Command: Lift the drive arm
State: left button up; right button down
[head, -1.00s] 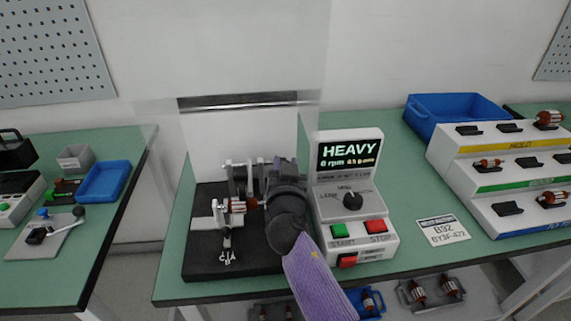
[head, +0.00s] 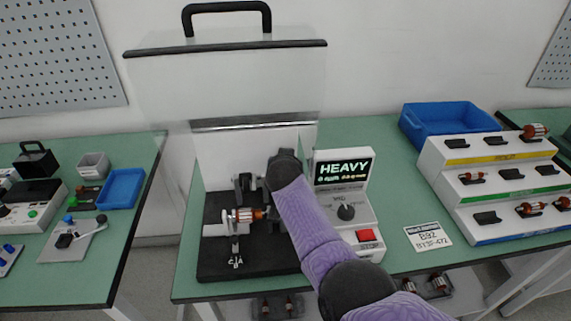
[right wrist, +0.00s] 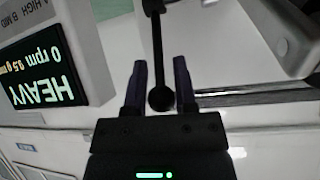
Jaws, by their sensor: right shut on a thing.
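The drive arm shows in the right wrist view as a thin dark rod (right wrist: 158,45) with a round black knob (right wrist: 160,98) at its end. My right gripper (right wrist: 159,68) is shut on it, with a finger on each side of the rod and knob. In the head view my right gripper (head: 280,160) is at the back right of the test machine and hides the drive arm. My left gripper is out of view.
The control box screen (head: 345,170) reads HEAVY; a red button (head: 366,236) shows and my arm covers the left button. A clear shield with a black handle (head: 226,8) stands above the machine. A stepped rack (head: 450,160) and blue bin (head: 445,118) are right.

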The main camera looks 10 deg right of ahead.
jog(key=shift+w+r, duration=0.1)
jog(key=shift+w, duration=0.05)
dwell(0.4)
jog(key=shift+c, duration=2.1)
grip_release()
jog(key=p+v, duration=1)
jog(key=p, duration=0.4)
jog(key=shift+w+r, duration=0.1)
jog(key=shift+w, duration=0.05)
